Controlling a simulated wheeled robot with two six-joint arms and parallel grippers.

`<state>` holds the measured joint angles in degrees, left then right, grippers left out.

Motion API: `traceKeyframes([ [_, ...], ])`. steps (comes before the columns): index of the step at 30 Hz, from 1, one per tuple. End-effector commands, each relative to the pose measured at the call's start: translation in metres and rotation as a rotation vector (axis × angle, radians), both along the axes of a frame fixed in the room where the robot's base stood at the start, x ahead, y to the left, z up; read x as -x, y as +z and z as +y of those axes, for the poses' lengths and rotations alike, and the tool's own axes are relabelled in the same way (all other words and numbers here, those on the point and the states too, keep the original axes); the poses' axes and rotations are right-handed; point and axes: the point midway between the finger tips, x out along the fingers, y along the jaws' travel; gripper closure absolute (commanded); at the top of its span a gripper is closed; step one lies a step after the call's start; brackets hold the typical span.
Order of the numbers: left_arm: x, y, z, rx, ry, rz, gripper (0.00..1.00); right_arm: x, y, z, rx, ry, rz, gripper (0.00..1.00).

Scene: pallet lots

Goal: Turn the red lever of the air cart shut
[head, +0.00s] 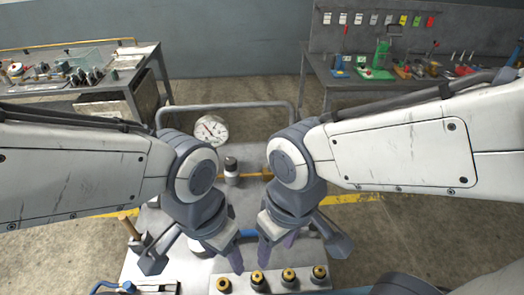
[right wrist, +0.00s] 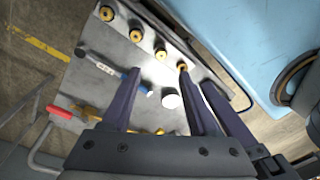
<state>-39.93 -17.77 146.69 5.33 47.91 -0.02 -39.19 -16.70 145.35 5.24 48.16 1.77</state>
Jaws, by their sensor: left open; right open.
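The air cart (head: 140,275) stands in front of me with a grey top. In the right wrist view a red-ended handle (right wrist: 57,111), likely the red lever, sits beside brass pipework (right wrist: 88,112) near the cart's edge. In the head view I cannot make the lever out; my arms cover much of that area. My left gripper (head: 195,257) is open and empty over the left of the cart top. My right gripper (head: 303,243) is open and empty over its right part. Both are apart from the red end, close beside each other.
A round gauge (head: 211,130) stands at the cart's rear by a grey rail (head: 250,105). Several brass fittings (head: 289,274) line the front edge. A wooden handle (head: 129,228) stands at left. Workbenches (head: 345,95) stand behind, with open floor between.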

Motion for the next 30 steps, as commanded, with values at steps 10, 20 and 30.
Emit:
traceKeyframes([
  [10,0.0,-0.001,0.0,0.0,0.0,0.0,0.39,-0.167,0.01,0.009,0.033,-0.884,0.056,0.4],
  [20,0.0,-0.001,0.0,0.0,0.0,0.0,0.39,-0.332,-0.038,-0.077,0.051,-1.86,0.093,0.4],
  [30,0.0,0.0,0.0,0.0,0.0,0.0,0.39,-0.368,-0.068,-0.121,0.054,-2.171,0.098,0.4],
])
